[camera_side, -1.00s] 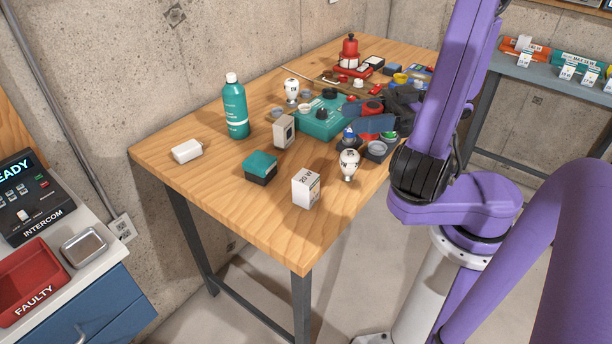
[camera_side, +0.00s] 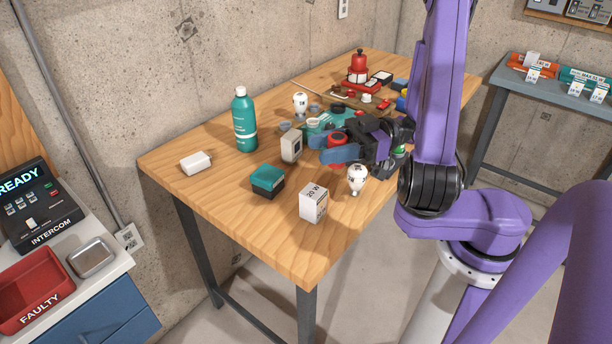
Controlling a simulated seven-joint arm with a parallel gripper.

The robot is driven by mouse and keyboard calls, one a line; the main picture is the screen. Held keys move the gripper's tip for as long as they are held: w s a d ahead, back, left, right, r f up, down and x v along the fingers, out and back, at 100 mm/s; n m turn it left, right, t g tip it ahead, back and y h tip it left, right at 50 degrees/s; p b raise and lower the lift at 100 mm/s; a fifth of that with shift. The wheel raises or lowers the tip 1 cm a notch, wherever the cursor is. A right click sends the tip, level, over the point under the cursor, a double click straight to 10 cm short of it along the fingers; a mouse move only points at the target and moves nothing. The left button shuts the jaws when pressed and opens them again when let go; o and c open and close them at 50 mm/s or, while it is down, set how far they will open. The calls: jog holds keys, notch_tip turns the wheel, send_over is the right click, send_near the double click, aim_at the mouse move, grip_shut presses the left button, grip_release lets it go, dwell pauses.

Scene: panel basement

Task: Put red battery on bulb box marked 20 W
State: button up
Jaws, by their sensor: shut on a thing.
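The white bulb box marked 20 W (camera_side: 314,203) stands upright near the front edge of the wooden table. My gripper (camera_side: 337,152) is above the table, behind and slightly right of the box, apart from it. Its blue fingers are shut on a red thing with a dark round top, which looks like the red battery (camera_side: 337,138). The near finger hides its middle; a bit of red shows below that finger.
A white bulb (camera_side: 357,178) stands just right of the box, close to my gripper. A teal-and-black box (camera_side: 267,180), a grey box (camera_side: 291,147) and a teal bottle (camera_side: 244,120) stand to the left.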

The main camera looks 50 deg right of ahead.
jog(key=shift+w+a+f, duration=0.2)
jog(key=shift+w+f, duration=0.95)
jog(key=shift+f, duration=0.3)
jog(key=shift+w+a+f, duration=0.2)
jog(key=shift+w+f, duration=0.95)
jog(key=shift+f, duration=1.85)
jog(key=shift+f, duration=0.15)
jog(key=o, duration=1.2)
jog(key=shift+w, duration=0.1)
jog(key=shift+c, duration=0.2)
jog(key=shift+d+r, duration=0.15)
jog(key=shift+r, duration=0.05)
jog(key=v, duration=1.1)
jog(key=shift+s+d, duration=0.3)
